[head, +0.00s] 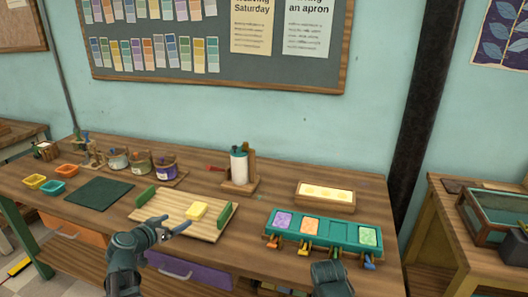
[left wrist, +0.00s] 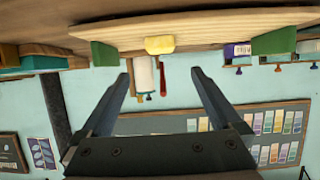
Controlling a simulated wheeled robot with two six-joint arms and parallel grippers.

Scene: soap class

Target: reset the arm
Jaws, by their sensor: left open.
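My left gripper (head: 170,225) is open and empty at the front edge of the ribbed wooden board (head: 160,212). A yellow soap bar (head: 196,211) lies on that board, beyond and right of the fingers and apart from them. In the left wrist view, which is upside down, the open fingers (left wrist: 165,82) have nothing between them, and the yellow bar (left wrist: 159,45) shows beyond the tips. A dark teal part of my right arm shows at the bottom edge in the head view; no right fingers can be made out.
A teal mold tray (head: 342,236) with purple, orange and green fills stands right of the board. Behind are a paper roll (head: 239,167), a wooden box (head: 326,196) and several jars (head: 140,164). A dark green mat (head: 100,192) is left, near small bins (head: 53,187).

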